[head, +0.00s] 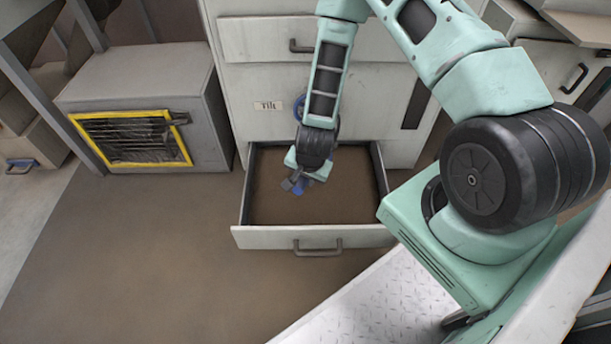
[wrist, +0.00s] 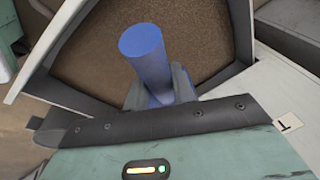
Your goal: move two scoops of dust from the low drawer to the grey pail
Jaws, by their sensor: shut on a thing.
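The low drawer (head: 350,238) is pulled open at the bottom of the pale cabinet, and brown dust (head: 345,195) covers its floor. My gripper (head: 297,183) points down inside the drawer area, left of its middle. It is shut on a blue scoop (head: 298,190), of which only a small part shows in the head view. In the wrist view the scoop's thick round handle (wrist: 143,50) stands between my fingers (wrist: 158,88) against the dust. The scoop's bowl is hidden, so I cannot tell whether it holds dust. I cannot make out the grey pail in either view.
A closed drawer (head: 265,40) sits higher in the cabinet. A blue round thing (head: 299,106) is partly hidden behind my arm. A grey box with a yellow-framed grille (head: 135,138) stands at the left. The brown floor (head: 150,250) left of the open drawer is clear.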

